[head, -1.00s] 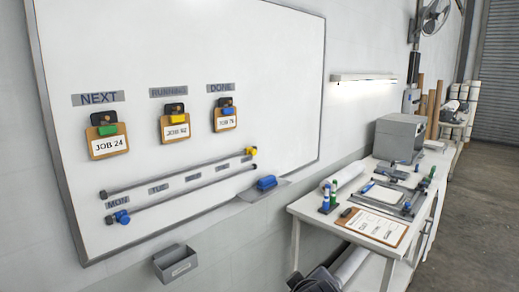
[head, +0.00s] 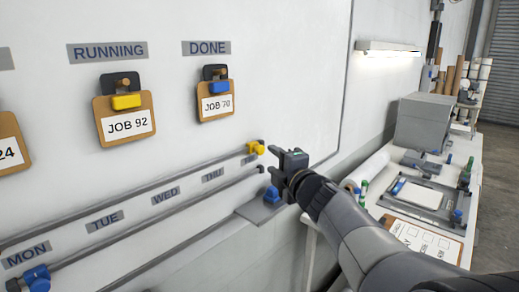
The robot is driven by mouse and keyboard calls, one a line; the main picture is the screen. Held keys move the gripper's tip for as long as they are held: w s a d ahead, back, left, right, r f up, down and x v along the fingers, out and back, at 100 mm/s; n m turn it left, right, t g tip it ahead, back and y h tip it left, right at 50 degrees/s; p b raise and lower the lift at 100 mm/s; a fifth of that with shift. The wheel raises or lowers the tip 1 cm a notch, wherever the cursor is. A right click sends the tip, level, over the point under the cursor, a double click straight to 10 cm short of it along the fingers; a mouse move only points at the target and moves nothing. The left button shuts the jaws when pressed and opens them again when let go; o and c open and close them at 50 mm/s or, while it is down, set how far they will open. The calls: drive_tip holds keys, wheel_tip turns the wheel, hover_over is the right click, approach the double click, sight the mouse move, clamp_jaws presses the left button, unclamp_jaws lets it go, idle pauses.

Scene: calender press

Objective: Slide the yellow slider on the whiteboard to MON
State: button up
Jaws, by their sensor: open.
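The yellow slider (head: 255,148) sits at the right end of the upper rail (head: 140,192) on the whiteboard (head: 270,60). The MON label (head: 26,254) is at the far left between the two rails. My gripper (head: 277,170) is just to the right of the yellow slider, apart from it as far as I can tell, and open with nothing seen between its fingers. My arm comes in from the lower right.
A blue slider (head: 37,278) sits at the left of the lower rail (head: 150,222). A blue eraser (head: 272,195) lies on a ledge below my gripper. Job boards hang above the rails. A worktable (head: 470,215) with a grey box (head: 424,122) stands right.

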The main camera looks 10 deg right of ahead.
sight(261, 151)
drive_tip(key=p+x, duration=0.1)
drive_tip(key=x, duration=0.7)
drive_tip(key=shift+w, duration=0.3)
clamp_jaws()
